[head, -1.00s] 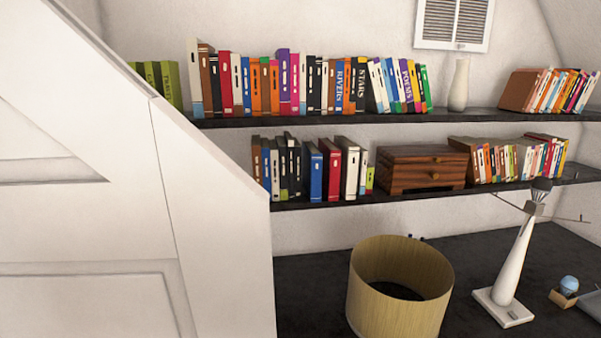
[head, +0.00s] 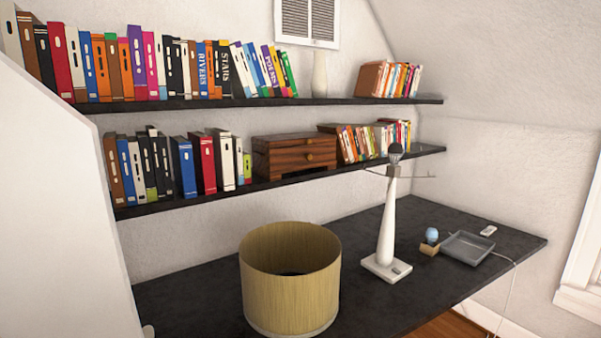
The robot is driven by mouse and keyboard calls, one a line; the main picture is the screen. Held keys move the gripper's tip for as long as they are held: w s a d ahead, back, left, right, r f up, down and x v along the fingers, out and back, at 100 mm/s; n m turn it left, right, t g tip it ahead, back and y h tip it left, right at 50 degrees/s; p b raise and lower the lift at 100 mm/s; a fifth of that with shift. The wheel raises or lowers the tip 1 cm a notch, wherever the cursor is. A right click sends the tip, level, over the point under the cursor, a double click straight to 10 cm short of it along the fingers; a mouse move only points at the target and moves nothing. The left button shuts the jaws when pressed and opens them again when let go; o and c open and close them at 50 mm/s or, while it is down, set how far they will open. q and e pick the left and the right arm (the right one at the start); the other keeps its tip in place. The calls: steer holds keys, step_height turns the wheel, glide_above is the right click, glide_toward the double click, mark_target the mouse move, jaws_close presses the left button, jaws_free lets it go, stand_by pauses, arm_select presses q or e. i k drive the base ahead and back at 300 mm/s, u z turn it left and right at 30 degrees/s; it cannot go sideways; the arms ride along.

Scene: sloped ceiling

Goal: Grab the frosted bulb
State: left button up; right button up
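A pale blue, rounded bulb (head: 432,235) sits in a small tan box (head: 429,249) on the dark desk, right of the lamp base; it looks like the frosted one. A white lamp stand (head: 387,232) stands upright on the desk with a dark grey bulb (head: 395,151) at its top and thin arms sticking out sideways. A tan drum lampshade (head: 290,290) stands on the desk to the left of the lamp stand. Neither of my grippers is in view.
A grey tray (head: 468,248) lies right of the tan box, with a small white device (head: 488,230) behind it and a cord at the desk edge. Two dark shelves with books and a wooden box (head: 294,155) hang above the desk (head: 350,310). A white panel (head: 60,230) blocks the left.

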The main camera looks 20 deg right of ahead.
mark_target(396, 149)
steer(key=z, duration=1.4)
